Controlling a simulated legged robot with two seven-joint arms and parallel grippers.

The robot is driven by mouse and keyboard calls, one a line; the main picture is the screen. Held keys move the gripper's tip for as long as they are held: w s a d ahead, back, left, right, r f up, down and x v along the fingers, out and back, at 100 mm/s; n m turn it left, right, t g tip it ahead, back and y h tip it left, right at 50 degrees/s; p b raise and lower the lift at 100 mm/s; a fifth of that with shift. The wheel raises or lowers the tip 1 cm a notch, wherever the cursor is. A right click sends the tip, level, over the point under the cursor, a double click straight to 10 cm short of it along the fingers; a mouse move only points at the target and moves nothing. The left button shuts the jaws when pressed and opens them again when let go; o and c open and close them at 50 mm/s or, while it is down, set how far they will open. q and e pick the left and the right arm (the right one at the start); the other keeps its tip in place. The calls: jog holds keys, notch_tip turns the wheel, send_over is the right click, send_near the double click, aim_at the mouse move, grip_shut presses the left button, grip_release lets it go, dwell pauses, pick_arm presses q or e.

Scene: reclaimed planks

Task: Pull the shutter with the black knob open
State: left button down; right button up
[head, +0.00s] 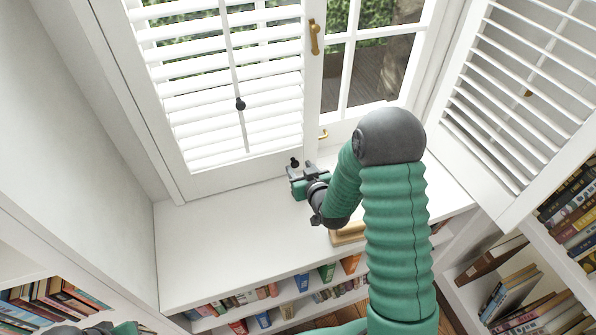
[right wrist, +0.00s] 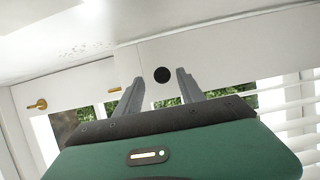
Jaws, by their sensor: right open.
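The white louvered shutter (head: 222,179) at the left covers the left part of the window and looks closed. Its black knob (head: 294,162) is at the lower right corner of its frame. In the right wrist view the black knob (right wrist: 162,74) is a dark disc on a white board, seen between the fingertips. My right gripper (head: 301,172) is open, just in front of the knob, and its two grey fingers (right wrist: 159,80) show on either side of it. I cannot tell whether they touch it.
Another dark knob (head: 240,104) sits on the shutter's tilt rod. The right shutter (head: 490,150) stands swung open. A brass handle (head: 315,37) is on the window frame. The white sill (head: 215,235) is mostly clear at left. Bookshelves (head: 290,308) are below.

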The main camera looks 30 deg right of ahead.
jog(key=shift+a+x, duration=0.2)
jog(key=shift+x, duration=0.9)
jog(key=shift+a+r, duration=0.1)
jog(key=shift+d, duration=0.2)
jog(key=c, duration=0.4)
jog(key=shift+a, duration=0.1)
grip_shut()
